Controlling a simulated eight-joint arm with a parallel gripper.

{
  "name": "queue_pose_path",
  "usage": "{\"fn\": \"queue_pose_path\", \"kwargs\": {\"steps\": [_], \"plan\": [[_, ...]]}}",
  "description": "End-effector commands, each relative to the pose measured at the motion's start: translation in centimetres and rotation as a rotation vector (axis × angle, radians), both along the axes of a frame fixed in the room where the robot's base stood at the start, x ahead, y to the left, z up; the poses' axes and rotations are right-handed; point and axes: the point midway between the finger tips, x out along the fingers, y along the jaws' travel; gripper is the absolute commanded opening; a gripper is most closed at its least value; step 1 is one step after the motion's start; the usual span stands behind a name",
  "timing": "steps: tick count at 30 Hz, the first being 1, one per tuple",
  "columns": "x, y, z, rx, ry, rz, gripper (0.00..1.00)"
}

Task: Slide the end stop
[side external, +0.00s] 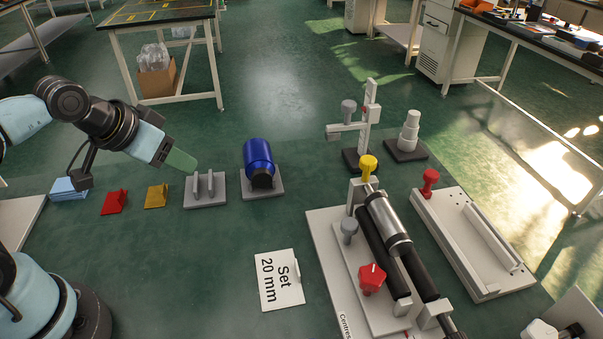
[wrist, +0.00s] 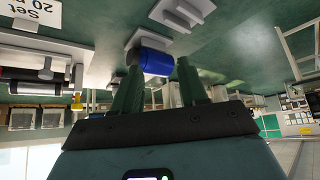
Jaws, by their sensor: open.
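A white fixture (side external: 322,240) marked "Centres" holds a horizontal silver and black cylinder (side external: 391,226). On it are a red star knob (side external: 371,278), a grey knob (side external: 349,229) and a yellow knob (side external: 367,165); I cannot tell which part is the end stop. A sign (side external: 279,281) reads "Set 20 mm"; it shows partly in the wrist view (wrist: 25,12). My gripper (side external: 183,161) has green fingers, is far left of the fixture and near a grey slotted stand. In the wrist view my gripper (wrist: 158,78) is open and empty.
A blue cylinder (side external: 257,158) on a grey base and the slotted stand (side external: 205,190) are near my gripper. A height gauge (side external: 367,130) and white tray fixture (side external: 460,245) stand right. The mid-front green surface is clear.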

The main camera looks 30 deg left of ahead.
Motion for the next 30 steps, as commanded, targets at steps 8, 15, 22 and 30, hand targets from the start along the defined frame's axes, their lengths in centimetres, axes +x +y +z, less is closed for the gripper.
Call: {"fn": "queue_pose_path", "kwargs": {"steps": [8,15,22,30], "plan": [[0.9,-1.0,0.2,-0.106,0.022,0.057,0.56],[4.7,-5.2,0.6,-0.514,0.146,0.275,0.56],[8.8,-9.4,0.8,-0.911,0.335,0.486,0.56],[13.3,-13.5,0.4,-1.323,0.643,0.700,0.56]]}}
